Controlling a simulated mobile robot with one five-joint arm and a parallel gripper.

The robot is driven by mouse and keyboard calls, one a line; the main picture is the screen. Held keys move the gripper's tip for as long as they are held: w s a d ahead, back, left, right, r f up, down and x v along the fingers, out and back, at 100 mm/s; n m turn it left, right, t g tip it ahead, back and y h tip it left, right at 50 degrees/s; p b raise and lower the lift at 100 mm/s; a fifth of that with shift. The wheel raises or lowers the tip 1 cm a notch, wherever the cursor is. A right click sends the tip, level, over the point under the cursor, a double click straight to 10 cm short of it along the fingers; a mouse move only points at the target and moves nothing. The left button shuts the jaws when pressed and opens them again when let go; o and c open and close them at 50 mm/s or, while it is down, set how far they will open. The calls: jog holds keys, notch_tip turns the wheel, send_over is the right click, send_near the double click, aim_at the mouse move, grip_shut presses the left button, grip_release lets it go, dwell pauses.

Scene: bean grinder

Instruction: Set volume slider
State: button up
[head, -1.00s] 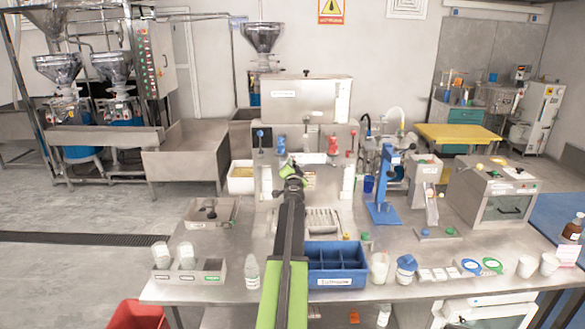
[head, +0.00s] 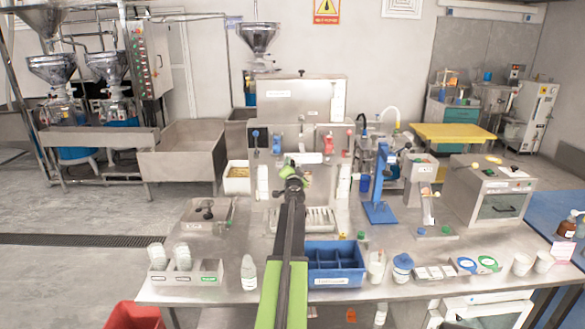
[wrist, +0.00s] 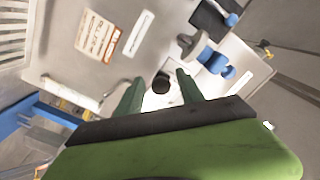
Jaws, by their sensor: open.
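The steel grinder machine (head: 300,100) stands at the back of the steel table, with blue (head: 277,146) and red (head: 328,146) levers on its front. My gripper (head: 291,167) reaches up to the front of this machine. In the wrist view my gripper (wrist: 160,88) is open, its two green fingers apart. A round dark knob (wrist: 161,83) shows between the fingertips against a pale patch; it may be the volume slider's knob, but I cannot tell whether the fingers touch it. Blue-ended parts (wrist: 220,62) lie to the right of it.
A blue divided bin (head: 337,283) sits right of my arm at the table's front. A white bottle (head: 248,274) stands left of it. A blue stand (head: 379,205) is to the right. A labelled panel (wrist: 98,36) shows in the wrist view.

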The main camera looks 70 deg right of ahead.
jog(key=v, duration=1.7)
jog(key=shift+a, duration=0.15)
jog(key=shift+s, duration=0.1)
